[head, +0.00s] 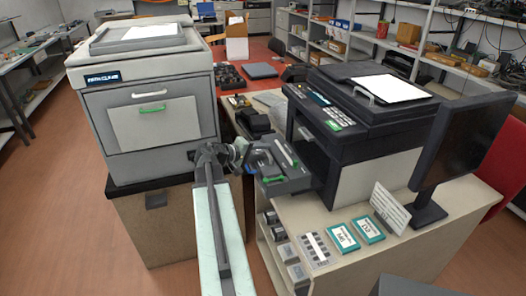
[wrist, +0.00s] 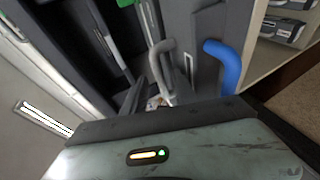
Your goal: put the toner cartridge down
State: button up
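My gripper (head: 256,160) is at the end of my outstretched arm, beside the dark unit that juts from the left side of the black printer (head: 365,120). In the wrist view its grey and blue curved fingers (wrist: 193,70) stand apart, and I see nothing clearly held between them. Dark grey surfaces lie beyond them. A dark piece with a green tab (head: 274,181) sits at this unit, and white and green bars show on it. I cannot tell for sure which dark piece is the toner cartridge. A green part (wrist: 124,3) also shows at the top of the wrist view.
A large grey copier (head: 150,100) stands on a cabinet to the left. A monitor (head: 465,150) and two teal boxes (head: 343,239) are on the right-hand counter. Shelves below the counter hold dark boxes (head: 277,233). Floor is open at the far left.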

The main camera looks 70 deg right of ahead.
jog(key=p+v, duration=0.3)
jog(key=v, duration=0.8)
jog(key=shift+a+p, duration=0.2)
jog(key=shift+p, duration=0.1)
jog(key=shift+w+r, duration=0.1)
jog(key=w+a+f+n+t+y, duration=0.15)
jog(key=w+a+f, duration=0.25)
jog(key=w+a, duration=0.4)
jog(key=w+a+f+n+t+y, duration=0.1)
jog(key=w+a+f+t+y, duration=0.2)
jog(key=w+a, duration=0.5)
jog(key=w+a+f+n+t+y, duration=0.15)
jog(key=w+a+f, duration=0.35)
jog(key=a, duration=0.6)
jog(key=w+a+f+n+y, duration=0.1)
jog(key=a+y, duration=0.1)
jog(key=a, duration=0.8)
jog(key=w+a+f+n+t+y, duration=0.1)
jog(key=w+a+y, duration=0.1)
jog(key=a, duration=0.8)
jog(key=w+a+f+n+y, duration=0.1)
jog(key=a+n, duration=0.1)
jog(key=a, duration=0.8)
jog(key=shift+f+t+y, duration=0.3)
jog(key=shift+y, duration=0.1)
jog(key=shift+w, duration=0.1)
